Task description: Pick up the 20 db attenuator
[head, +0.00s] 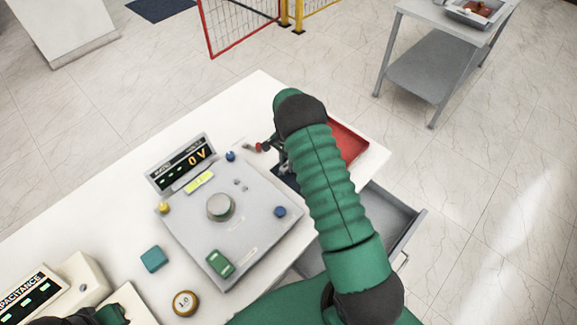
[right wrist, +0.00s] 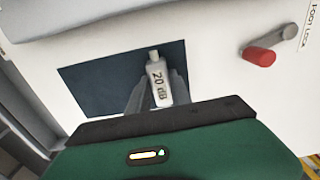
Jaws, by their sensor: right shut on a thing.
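In the head view my right gripper (head: 283,160) is mostly hidden behind my green right arm, and the attenuator cannot be made out. A dark and green part of my left arm shows at the bottom left; its fingers cannot be made out.
A grey test unit (head: 235,245) with a "0 V" display (head: 181,163) stands left of my right arm. A red tray (head: 350,143) lies behind the arm, and an open drawer (head: 400,218) juts out at right. A red-ended lever (right wrist: 260,56) is close by.

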